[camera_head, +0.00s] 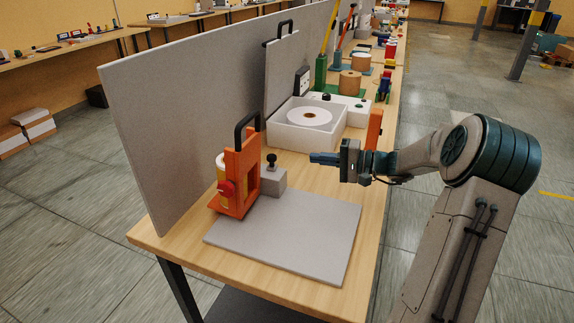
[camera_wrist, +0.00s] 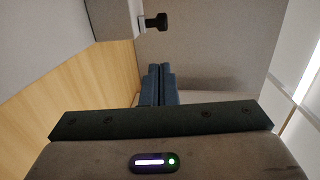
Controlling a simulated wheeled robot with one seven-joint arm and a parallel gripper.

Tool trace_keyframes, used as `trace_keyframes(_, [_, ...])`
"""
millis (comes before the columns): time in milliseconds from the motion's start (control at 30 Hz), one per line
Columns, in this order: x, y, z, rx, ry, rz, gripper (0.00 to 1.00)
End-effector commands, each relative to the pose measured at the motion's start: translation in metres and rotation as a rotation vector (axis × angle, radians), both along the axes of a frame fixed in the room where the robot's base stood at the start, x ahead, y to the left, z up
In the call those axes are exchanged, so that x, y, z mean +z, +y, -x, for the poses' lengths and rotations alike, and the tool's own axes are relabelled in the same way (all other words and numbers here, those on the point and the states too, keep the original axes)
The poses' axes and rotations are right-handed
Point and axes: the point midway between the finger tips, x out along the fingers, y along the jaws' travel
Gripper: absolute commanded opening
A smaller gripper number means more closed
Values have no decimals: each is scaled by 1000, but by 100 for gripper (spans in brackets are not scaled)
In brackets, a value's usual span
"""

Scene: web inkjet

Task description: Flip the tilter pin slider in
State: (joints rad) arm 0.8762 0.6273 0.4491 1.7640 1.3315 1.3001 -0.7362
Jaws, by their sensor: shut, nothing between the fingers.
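I take this knob for the tilter pin slider but cannot be sure. The black knob (camera_wrist: 157,22) also shows in the wrist view, ahead of the fingers. My gripper (camera_head: 314,158) points left toward the block from the right, apart from it. Its blue fingers (camera_wrist: 160,70) are together and empty.
A white open box (camera_head: 305,138) with a white disc inside stands behind my gripper. An orange upright part (camera_head: 374,129) is close to my wrist. A tall grey panel (camera_head: 180,110) runs along the left. The plate's front is clear.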

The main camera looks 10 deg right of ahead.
Motion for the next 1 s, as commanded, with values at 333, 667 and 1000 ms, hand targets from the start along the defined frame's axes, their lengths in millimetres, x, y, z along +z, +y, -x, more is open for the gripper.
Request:
trace_keyframes(333, [-6,-30,-13,-71,-61,-84,0])
trace_keyframes(667, [-6,-25,-17,-69,-59,-82,0])
trace_keyframes(1000, [-5,28,-52,-66,-60,-82,0])
